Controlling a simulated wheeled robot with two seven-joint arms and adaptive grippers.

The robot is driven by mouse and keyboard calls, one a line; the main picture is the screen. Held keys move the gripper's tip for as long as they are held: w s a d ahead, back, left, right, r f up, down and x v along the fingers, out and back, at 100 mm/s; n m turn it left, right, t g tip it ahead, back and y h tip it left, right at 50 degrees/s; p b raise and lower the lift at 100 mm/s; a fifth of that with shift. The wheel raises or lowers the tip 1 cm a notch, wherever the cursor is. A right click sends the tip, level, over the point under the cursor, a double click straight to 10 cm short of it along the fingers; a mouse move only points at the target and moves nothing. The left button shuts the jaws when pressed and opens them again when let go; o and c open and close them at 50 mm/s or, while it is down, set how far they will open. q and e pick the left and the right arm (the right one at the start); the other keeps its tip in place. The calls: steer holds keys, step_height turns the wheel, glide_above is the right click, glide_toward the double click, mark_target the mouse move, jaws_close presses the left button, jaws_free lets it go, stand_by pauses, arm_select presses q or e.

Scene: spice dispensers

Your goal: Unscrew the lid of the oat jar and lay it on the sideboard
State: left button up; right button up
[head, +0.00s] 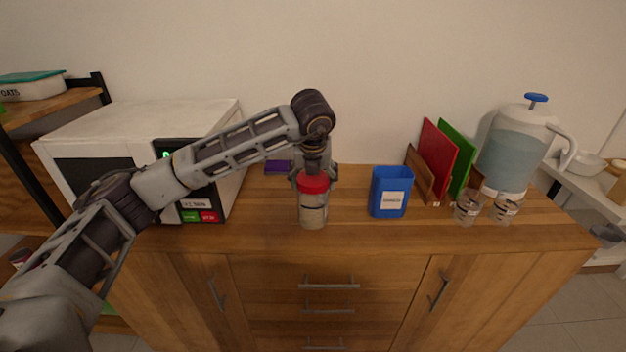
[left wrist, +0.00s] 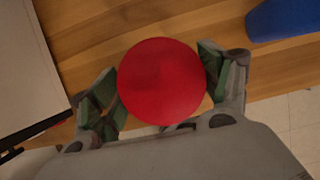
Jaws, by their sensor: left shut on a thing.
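The oat jar (head: 313,212) stands upright on the wooden sideboard (head: 262,222), clear with pale contents and a red lid (head: 313,185) on top. My left gripper (head: 315,176) comes down on it from above and is shut on the lid. In the left wrist view the round red lid (left wrist: 162,81) lies between the two green-padded fingers of my left gripper (left wrist: 161,84), one on each side. The lid hides the jar body there. A small dark grey piece at the right edge of the head view looks like part of my right gripper (head: 607,235); its jaws cannot be made out.
A blue container (head: 391,192) stands right of the jar. Red and green boards (head: 438,160), a water dispenser (head: 510,150) and two small glass jars (head: 467,209) are further right. A white microwave (head: 120,135) stands left. The sideboard top between jar and microwave is mostly clear.

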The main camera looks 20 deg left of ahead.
arm_select(q)
steer(key=shift+f+n, duration=0.1)
steer(key=shift+n, duration=0.3)
steer(key=shift+n+y, duration=0.5)
steer(key=shift+n, duration=0.7)
steer(key=n+g+y, duration=0.1)
steer(key=n, duration=0.2)
steer(key=shift+n, duration=0.3)
steer(key=shift+n+g+y+p, duration=0.4)
steer(key=shift+n+g+p, duration=0.2)
steer(key=shift+n+p, duration=1.05)
steer(key=shift+m, duration=0.25)
